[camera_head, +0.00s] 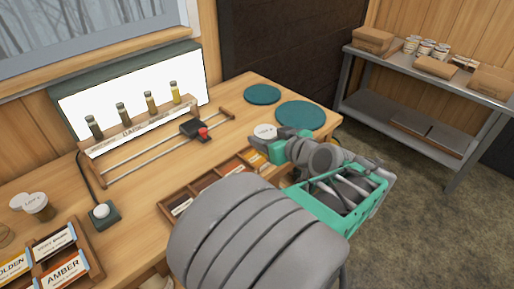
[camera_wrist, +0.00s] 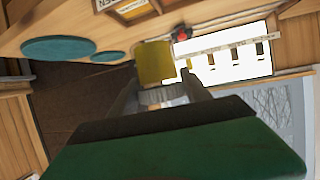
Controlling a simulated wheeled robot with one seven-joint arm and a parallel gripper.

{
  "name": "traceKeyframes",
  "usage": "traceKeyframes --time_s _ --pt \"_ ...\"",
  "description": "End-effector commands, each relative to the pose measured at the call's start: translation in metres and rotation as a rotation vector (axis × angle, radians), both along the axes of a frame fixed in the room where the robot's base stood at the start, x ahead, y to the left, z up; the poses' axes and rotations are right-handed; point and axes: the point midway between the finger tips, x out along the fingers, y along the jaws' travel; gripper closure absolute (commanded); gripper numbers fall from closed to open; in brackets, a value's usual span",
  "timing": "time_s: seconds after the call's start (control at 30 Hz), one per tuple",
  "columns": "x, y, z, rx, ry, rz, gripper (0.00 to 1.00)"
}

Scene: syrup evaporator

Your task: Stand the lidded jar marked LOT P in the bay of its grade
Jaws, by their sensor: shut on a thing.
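My gripper (camera_head: 272,146) is shut on a jar with a white lid (camera_head: 265,131), above the right part of the table. In the wrist view the jar's yellow body (camera_wrist: 154,62) projects beyond the fingers (camera_wrist: 160,95), which are at its pale lid. I cannot read its lot mark. A wooden tray of compartments (camera_head: 177,210) lies below and left of my gripper, partly hidden by my arm. At the lower left are bays with labels reading GOLDEN (camera_head: 14,273) and AMBER (camera_head: 62,271).
A lit panel (camera_head: 185,72) backs a rack of several sample vials (camera_head: 122,113). Rails carry a black slider with a red knob (camera_head: 203,132). Lidded jars (camera_head: 38,206) stand at left. Teal discs (camera_head: 301,114) lie at the table's far end. A metal shelf (camera_head: 400,66) stands beyond.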

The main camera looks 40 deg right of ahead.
Motion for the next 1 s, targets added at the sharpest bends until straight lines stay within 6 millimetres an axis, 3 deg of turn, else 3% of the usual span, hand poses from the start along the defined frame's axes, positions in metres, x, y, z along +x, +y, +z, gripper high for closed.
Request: traceKeyframes --time_s 0.17,0.3,0.4,0.7,1.0 --pt "0.048 -0.022 -0.022 0.005 0.002 0.009 1.0" --pt "0.069 -0.035 -0.056 0.006 0.002 0.003 1.0" --pt "0.079 -0.041 -0.07 0.004 0.0 0.001 1.0" --pt "0.086 -0.046 -0.109 0.003 0.001 -0.001 1.0" --pt "0.086 -0.046 -0.113 -0.001 -0.001 -0.001 1.0"
